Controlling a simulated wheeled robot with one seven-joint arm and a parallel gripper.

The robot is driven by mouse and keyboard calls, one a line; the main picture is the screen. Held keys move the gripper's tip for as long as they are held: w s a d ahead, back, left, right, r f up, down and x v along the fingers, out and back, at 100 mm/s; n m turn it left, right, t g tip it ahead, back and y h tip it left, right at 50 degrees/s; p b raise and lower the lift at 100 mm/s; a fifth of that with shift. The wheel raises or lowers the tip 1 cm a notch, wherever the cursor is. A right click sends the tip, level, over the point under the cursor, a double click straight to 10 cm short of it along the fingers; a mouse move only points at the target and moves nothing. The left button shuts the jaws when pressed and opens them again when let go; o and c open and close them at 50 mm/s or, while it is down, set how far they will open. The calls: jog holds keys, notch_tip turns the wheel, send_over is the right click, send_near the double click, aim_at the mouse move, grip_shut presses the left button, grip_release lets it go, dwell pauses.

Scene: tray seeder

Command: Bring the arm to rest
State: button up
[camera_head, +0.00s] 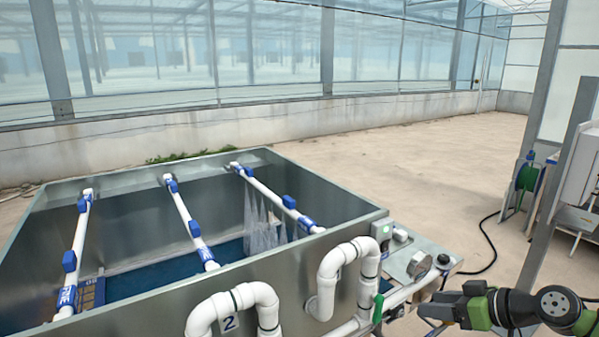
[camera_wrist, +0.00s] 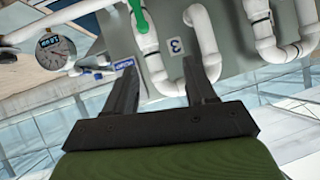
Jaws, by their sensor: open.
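My gripper (camera_wrist: 162,84) shows in the wrist view with its two dark fingers spread apart and nothing between them. Behind the fingers are the white pipes (camera_wrist: 201,38) and the tank wall, seen tilted. In the head view my arm comes in at the lower right, black and green, beside the tank's right end. The gripper end there (camera_head: 428,311) is close to the white pipework (camera_head: 350,262), and I cannot tell whether it touches. The fingertips are hard to make out in that view.
A metal tank (camera_head: 120,183) with white pipes and blue clamps stands at the left. A pressure gauge (camera_head: 443,260) and green-handled valve (camera_head: 378,308) sit by its right end. A post (camera_head: 560,150) and hose reel (camera_head: 527,177) stand at the right.

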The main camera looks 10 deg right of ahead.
jog(key=s+a+r+g+h, duration=0.1)
jog(key=a+g, duration=0.1)
jog(key=a, duration=0.7)
jog(key=s+a+r+g+h, duration=0.1)
jog(key=a+g+h, duration=0.15)
jog(key=a, duration=0.65)
jog(key=s+a+m+h, duration=0.1)
jog(key=s+a+m, duration=0.1)
jog(key=s, duration=0.6)
jog(key=s+a+m+h, duration=0.1)
jog(key=s+a, duration=0.3)
jog(key=s, duration=0.5)
jog(key=shift+s+m, duration=0.2)
jog(key=shift+m, duration=0.4)
jog(key=shift+f+h, duration=0.1)
jog(key=shift+h, duration=0.15)
